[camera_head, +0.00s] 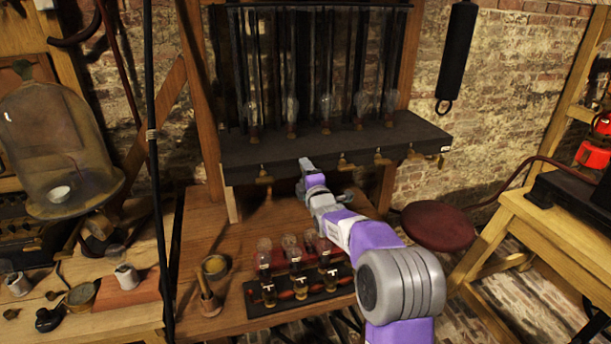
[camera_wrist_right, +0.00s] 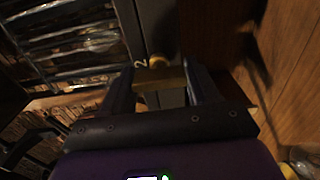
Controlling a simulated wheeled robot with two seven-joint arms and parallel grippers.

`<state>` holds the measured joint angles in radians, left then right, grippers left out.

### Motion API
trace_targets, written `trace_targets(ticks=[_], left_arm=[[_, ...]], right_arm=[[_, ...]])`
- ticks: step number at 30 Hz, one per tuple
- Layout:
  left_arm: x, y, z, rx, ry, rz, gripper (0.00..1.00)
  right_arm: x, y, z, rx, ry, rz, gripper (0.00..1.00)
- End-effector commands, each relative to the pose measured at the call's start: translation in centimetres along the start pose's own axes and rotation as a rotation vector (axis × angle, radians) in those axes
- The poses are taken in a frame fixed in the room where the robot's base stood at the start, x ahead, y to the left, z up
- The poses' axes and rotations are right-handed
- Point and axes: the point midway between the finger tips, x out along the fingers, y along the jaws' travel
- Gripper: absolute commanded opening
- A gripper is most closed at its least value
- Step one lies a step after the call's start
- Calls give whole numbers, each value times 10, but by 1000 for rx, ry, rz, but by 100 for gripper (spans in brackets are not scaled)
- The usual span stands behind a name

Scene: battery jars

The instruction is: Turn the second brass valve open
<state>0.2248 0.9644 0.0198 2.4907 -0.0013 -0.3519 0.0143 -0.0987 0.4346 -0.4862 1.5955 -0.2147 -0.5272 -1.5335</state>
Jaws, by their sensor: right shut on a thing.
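A dark shelf (camera_head: 240,155) carries a row of small brass valves along its front edge. The first brass valve (camera_head: 264,176) is at the left end, and the third brass valve (camera_head: 345,161) is right of my gripper. My right gripper (camera_head: 305,163) is at the shelf front between them and hides the second valve in the head view. In the right wrist view, the second brass valve (camera_wrist_right: 158,62) shows beside a painted "2". My right gripper (camera_wrist_right: 162,85) is shut on its handle, which lies between the two fingers. My left gripper is not in view.
Glass tubes (camera_head: 325,100) stand on the shelf. Below, a dark tray (camera_head: 262,308) holds several small jars on the wooden bench (camera_head: 200,250). A glass bell jar (camera_head: 55,140) is at far left.

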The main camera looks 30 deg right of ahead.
Motion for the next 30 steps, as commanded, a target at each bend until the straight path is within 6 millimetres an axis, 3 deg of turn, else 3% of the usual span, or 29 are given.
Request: trace_targets(ticks=[5, 6, 9, 20, 30], left_arm=[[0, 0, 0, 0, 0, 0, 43], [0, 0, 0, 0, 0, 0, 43], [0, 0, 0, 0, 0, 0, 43], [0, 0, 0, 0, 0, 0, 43], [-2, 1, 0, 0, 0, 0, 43]], right_arm=[[0, 1, 1, -1, -1, 2, 30], [0, 1, 1, 0, -1, 2, 65], [0, 1, 1, 0, -1, 2, 80], [-3, 1, 0, 2, 0, 2, 81], [-45, 2, 0, 3, 0, 2, 81]])
